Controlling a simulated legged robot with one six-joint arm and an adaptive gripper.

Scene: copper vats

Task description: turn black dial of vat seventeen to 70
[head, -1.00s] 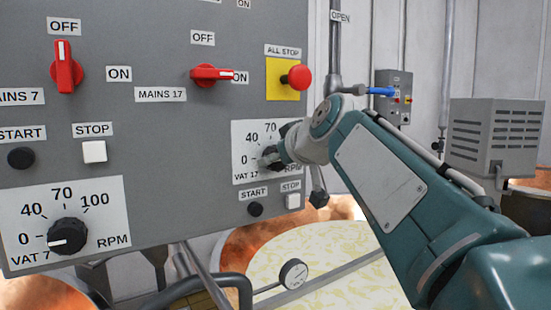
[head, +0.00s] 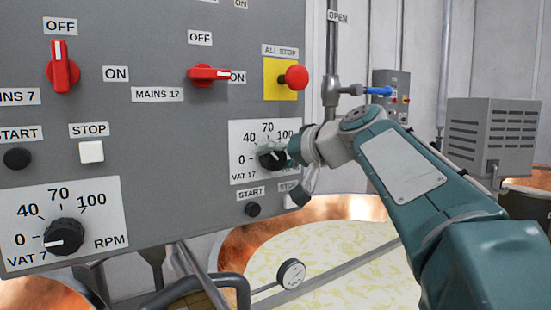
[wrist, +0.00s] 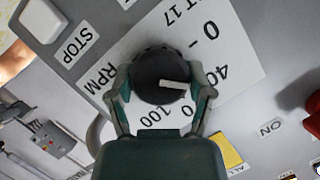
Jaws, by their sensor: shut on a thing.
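The black dial of vat 17 (head: 270,159) sits on a white scale plate (head: 240,172) marked 0, 40, 70, 100 and RPM. My gripper (head: 286,153) reaches it from the right and partly hides it. In the wrist view the dial (wrist: 158,70) is between my two fingers (wrist: 161,87), which are shut on its sides. Its white pointer line points roughly towards the 40. The 70 label is partly covered by a finger there.
The red mains 17 switch (head: 209,74) and the red all-stop button (head: 296,76) on yellow are above. Black start (head: 252,209) and white stop (head: 296,199) buttons are below. The vat 7 dial (head: 64,237) is at lower left. An open vat (head: 325,255) lies below the panel.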

